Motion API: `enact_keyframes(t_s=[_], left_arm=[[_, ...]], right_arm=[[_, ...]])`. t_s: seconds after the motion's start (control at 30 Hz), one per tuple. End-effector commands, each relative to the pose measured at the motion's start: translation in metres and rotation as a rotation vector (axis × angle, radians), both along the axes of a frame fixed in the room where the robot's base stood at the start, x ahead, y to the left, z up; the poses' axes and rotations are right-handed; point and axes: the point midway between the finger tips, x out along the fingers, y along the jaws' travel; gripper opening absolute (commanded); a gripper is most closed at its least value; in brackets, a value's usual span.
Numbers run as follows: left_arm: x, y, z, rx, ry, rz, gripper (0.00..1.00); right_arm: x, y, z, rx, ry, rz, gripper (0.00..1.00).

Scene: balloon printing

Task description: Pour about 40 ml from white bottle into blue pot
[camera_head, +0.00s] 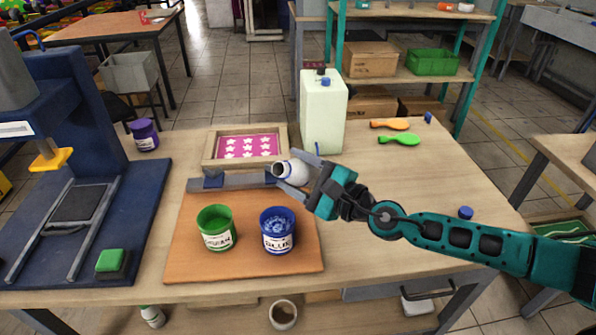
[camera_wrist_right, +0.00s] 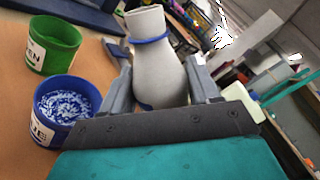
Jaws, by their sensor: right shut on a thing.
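The white bottle (camera_head: 294,172) is held tilted on its side, its open mouth toward the left, above the board's back edge. My right gripper (camera_head: 303,185) is shut on it. In the right wrist view the bottle (camera_wrist_right: 158,72) shows a blue ring at its neck, between the fingers of the gripper (camera_wrist_right: 160,95). The blue pot (camera_head: 278,232) stands upright on the orange-brown board (camera_head: 250,263), below and slightly left of the gripper. In the right wrist view the blue pot (camera_wrist_right: 62,110) holds blue and white contents. No stream from the bottle shows. My left gripper is out of view.
A green pot (camera_head: 215,229) stands left of the blue pot. A framed star screen (camera_head: 245,147) and a large pale jug (camera_head: 323,115) stand behind. A blue press (camera_head: 75,210) fills the left side. A blue cap (camera_head: 465,213) lies on the right of the table.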

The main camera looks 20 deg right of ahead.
Motion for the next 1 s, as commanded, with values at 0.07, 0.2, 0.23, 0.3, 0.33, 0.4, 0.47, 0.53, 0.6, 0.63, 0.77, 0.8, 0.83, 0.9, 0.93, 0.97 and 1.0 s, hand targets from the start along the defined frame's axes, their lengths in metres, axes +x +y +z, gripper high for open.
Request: enact_keyframes(t_s=[0.07, 0.2, 0.23, 0.3, 0.33, 0.4, 0.47, 0.53, 0.6, 0.63, 0.77, 0.8, 0.83, 0.9, 0.93, 0.97, 1.0], left_arm=[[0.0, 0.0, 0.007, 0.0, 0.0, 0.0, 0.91], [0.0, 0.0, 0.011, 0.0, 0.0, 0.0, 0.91], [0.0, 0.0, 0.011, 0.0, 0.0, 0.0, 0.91], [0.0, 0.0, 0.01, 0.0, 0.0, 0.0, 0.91], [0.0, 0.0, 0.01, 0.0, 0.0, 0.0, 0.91], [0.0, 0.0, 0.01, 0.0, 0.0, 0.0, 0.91], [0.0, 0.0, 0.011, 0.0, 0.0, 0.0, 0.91], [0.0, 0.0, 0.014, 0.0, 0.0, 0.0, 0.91], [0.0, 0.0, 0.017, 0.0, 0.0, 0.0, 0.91], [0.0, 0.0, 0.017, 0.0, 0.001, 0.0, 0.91], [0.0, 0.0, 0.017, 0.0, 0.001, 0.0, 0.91], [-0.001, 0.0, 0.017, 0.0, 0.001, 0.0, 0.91], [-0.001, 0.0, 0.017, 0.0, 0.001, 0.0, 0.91], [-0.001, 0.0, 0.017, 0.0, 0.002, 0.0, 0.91], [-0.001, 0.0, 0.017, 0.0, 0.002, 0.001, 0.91], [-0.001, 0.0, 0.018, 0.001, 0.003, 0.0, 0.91], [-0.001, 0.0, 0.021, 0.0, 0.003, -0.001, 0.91]], right_arm=[[-0.002, 0.004, 0.009, 0.096, 0.048, 0.001, 0.23], [-0.004, 0.008, 0.013, 0.224, 0.118, 0.0, 0.23], [-0.004, 0.008, 0.013, 0.232, 0.122, 0.0, 0.23], [-0.004, 0.008, 0.012, 0.233, 0.123, 0.0, 0.23], [-0.004, 0.008, 0.012, 0.233, 0.123, 0.0, 0.23], [-0.004, 0.008, 0.012, 0.232, 0.122, 0.0, 0.23], [-0.005, 0.009, 0.012, 0.246, 0.131, 0.0, 0.23], [-0.007, 0.014, 0.014, 0.319, 0.171, 0.001, 0.23], [-0.01, 0.018, 0.015, 0.409, 0.22, 0.001, 0.23], [-0.011, 0.02, 0.016, 0.44, 0.236, 0.001, 0.23], [-0.012, 0.022, 0.015, 0.498, 0.268, 0.001, 0.23], [-0.012, 0.022, 0.015, 0.497, 0.267, 0.001, 0.23], [-0.012, 0.022, 0.015, 0.496, 0.267, 0.001, 0.23], [-0.012, 0.022, 0.015, 0.494, 0.266, 0.001, 0.23], [-0.012, 0.022, 0.015, 0.496, 0.267, 0.001, 0.23], [-0.012, 0.023, 0.016, 0.503, 0.27, 0.001, 0.23], [-0.013, 0.024, 0.018, 0.524, 0.282, 0.001, 0.23]])
